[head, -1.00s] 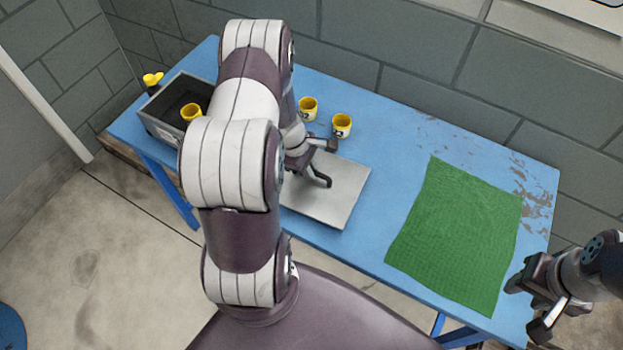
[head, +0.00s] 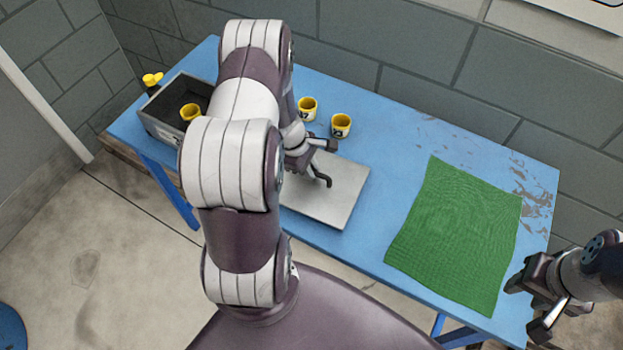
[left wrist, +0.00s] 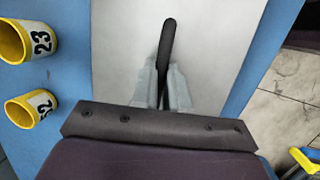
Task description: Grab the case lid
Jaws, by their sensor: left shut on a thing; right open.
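The case lid (head: 344,203) is a flat light-grey plate lying on the blue table, partly hidden by my left arm. In the left wrist view the lid (left wrist: 222,42) has a dark bar handle (left wrist: 168,38) on top. My left gripper (head: 327,164) is over the lid. In the left wrist view its fingers (left wrist: 165,85) are shut on the handle, one on each side. The open case (head: 160,128) is a dark grey box at the table's left end. My right gripper (head: 530,300) is open and empty by the table's right front corner.
Two yellow cups with number labels, one (head: 307,108) left of the other (head: 341,125), stand behind the lid. Another yellow cup (head: 190,112) is in the case. A yellow-topped dark item (head: 152,80) stands behind it. A green mat (head: 455,235) covers the table's right part.

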